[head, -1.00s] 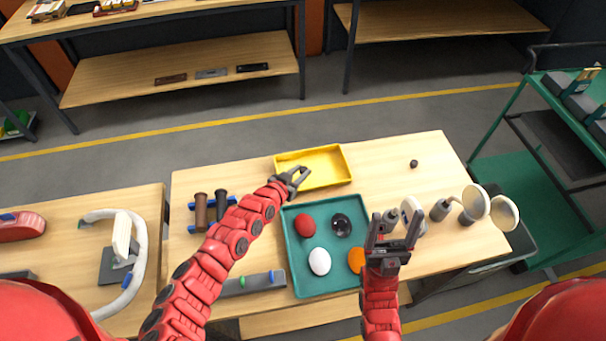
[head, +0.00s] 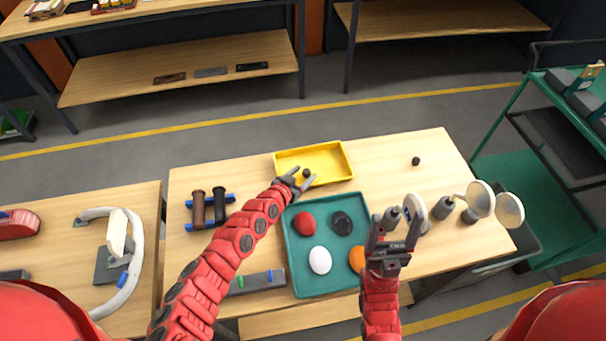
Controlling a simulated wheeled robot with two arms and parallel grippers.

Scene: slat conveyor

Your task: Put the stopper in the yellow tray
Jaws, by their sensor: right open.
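The yellow tray (head: 332,153) lies at the far middle of the table. A small dark stopper (head: 306,173) shows inside its near left part, against the tray floor. My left gripper (head: 304,175) is open at the tray's near left corner, its fingers spread on either side of the stopper; I see no clear contact. A second small dark round piece (head: 416,161) lies on the bare table to the right of the tray. My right gripper (head: 394,232) is open and empty, raised over the right edge of the green tray.
The green tray (head: 301,276) holds a red, a black, a white and an orange piece. Grey-based round mirrors (head: 481,200) stand at the right. Brown and black rollers (head: 208,206) lie at the left. The table's far right is mostly clear.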

